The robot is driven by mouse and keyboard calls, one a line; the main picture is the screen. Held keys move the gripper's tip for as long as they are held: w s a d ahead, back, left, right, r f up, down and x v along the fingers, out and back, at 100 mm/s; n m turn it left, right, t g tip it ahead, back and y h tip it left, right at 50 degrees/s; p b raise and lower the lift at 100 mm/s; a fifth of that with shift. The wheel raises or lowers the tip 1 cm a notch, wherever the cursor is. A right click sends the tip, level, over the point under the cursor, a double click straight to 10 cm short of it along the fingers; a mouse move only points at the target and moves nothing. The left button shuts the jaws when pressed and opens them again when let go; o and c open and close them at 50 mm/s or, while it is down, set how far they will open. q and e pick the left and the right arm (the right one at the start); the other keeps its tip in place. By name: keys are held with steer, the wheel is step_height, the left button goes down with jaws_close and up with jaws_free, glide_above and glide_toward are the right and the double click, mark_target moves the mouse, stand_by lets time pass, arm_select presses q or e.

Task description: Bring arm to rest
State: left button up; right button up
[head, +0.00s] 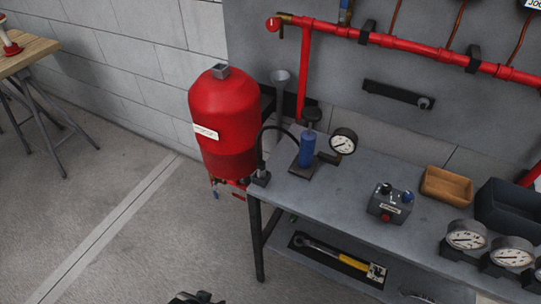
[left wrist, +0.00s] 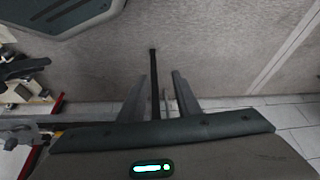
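My left gripper (left wrist: 160,98) shows in the left wrist view with its two grey fingers apart and nothing held between them. A thin black post (left wrist: 154,75) shows between and beyond the fingers; I cannot tell how far off it is. In the head view only a small dark piece of my own body shows at the bottom edge, and I cannot tell which part. My right gripper is in neither view.
A grey workbench (head: 340,190) on the right holds a pressure gauge (head: 343,141), a control box (head: 390,203) and a wooden tray (head: 447,185). A wrench (head: 335,257) lies on its lower shelf. A red tank (head: 222,120) hangs beside it.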

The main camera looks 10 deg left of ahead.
arm_select(q)
step_height(320, 180, down, 20)
steer(key=s+d+t, duration=0.1)
steer(key=s+d, duration=0.1)
steer(key=shift+s+h, duration=0.3)
steer(key=shift+f, duration=0.1)
stand_by(1.2)
